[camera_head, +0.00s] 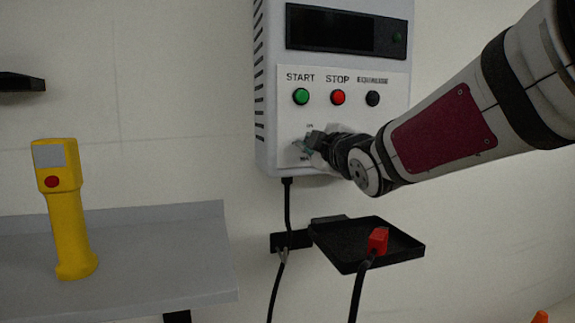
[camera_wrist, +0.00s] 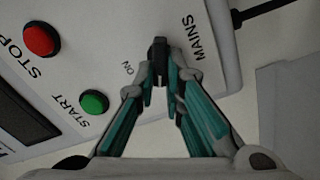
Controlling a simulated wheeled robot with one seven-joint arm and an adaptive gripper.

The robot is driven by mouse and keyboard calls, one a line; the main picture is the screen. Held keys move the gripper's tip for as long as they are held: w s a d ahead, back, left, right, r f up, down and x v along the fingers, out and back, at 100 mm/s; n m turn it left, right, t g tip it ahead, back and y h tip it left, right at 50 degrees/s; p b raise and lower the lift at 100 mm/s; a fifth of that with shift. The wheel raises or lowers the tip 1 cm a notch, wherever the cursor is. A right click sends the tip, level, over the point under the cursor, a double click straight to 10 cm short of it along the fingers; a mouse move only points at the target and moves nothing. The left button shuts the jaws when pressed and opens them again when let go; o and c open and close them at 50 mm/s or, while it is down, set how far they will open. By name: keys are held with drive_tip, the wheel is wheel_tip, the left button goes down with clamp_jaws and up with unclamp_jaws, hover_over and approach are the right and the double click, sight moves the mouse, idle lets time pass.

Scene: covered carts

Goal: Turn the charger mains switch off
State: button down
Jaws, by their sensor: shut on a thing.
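The charger (camera_head: 332,165) is a pale grey box on the wall, with a dark display and a light front panel. Its mains switch (camera_wrist: 158,48) shows in the wrist view as a small black piece between my fingertips, with the word MAINS to its right and ON to its left. My gripper (camera_head: 308,142) is at the panel's lower left in the head view. In the wrist view its teal fingers (camera_wrist: 161,75) are shut on the switch. The fingers hide part of the switch and the label below it, so I cannot tell its position.
A green START button (camera_head: 301,96), a red STOP button (camera_head: 338,97) and a dark button (camera_head: 373,98) sit above the gripper. Below are a black tray (camera_head: 340,262) with a red connector (camera_head: 377,241), and cables. A yellow handset (camera_head: 68,215) stands on a grey shelf (camera_head: 165,260) at left.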

drive_tip(key=n+b, duration=0.2)
drive_tip(key=b, duration=0.1)
drive_tip(key=n+b, duration=0.2)
drive_tip(key=b, duration=0.1)
drive_tip(key=shift+f+n, duration=0.35)
drive_tip(key=shift+n, duration=0.05)
drive_tip(key=c, duration=1.7)
unclamp_jaws()
drive_tip(key=v, duration=1.2)
